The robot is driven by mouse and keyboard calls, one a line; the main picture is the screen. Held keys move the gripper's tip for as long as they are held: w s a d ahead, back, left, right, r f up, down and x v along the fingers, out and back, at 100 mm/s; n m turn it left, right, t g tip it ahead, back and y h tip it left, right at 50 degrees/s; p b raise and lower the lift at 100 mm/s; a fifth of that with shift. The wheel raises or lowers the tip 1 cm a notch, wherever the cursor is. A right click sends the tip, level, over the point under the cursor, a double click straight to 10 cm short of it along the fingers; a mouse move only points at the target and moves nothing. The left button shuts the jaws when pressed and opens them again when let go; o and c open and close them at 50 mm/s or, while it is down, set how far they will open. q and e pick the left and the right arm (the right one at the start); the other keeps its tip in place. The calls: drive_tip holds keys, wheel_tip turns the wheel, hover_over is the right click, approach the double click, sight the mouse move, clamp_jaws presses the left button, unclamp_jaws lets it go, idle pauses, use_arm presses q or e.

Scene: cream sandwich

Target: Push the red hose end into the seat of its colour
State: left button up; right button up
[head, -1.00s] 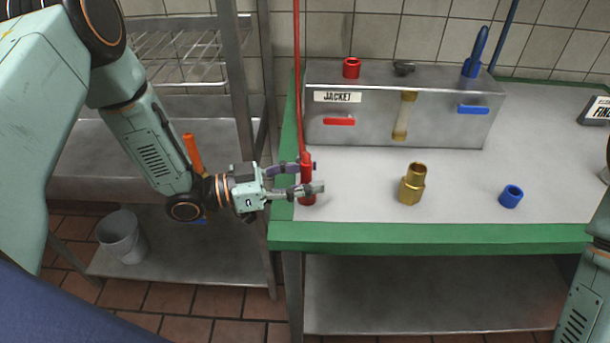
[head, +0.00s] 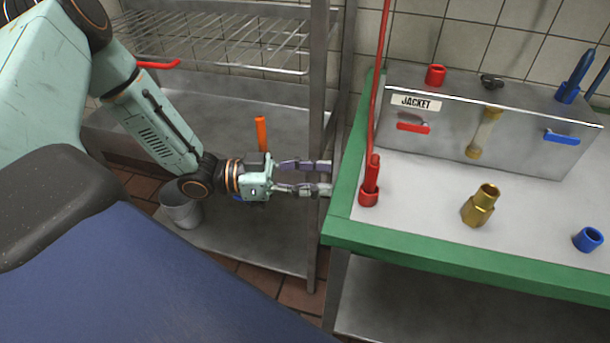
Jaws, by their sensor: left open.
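The red hose end (head: 371,174) stands roughly upright at the table's left front corner. Its lower end is in or on a short red collar (head: 368,198) on the table; how deep it sits I cannot tell. The red hose (head: 380,70) rises from it out of the top of the view. Another red collar (head: 436,74) sits empty-looking on top of the metal box labelled JACKET. My left gripper (head: 328,178) is open and empty, left of the hose end and apart from it, with its fingers pointing at it. My right gripper is not in view.
The metal box (head: 440,140) carries a red lever, a blue lever and a blue hose end (head: 570,82). A brass fitting (head: 480,205) and a blue collar (head: 588,239) stand on the table (head: 430,205). A metal rack post (head: 318,120) is close beside my left gripper.

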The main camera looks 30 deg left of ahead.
use_arm(q)
drive_tip(key=shift+v, duration=1.05)
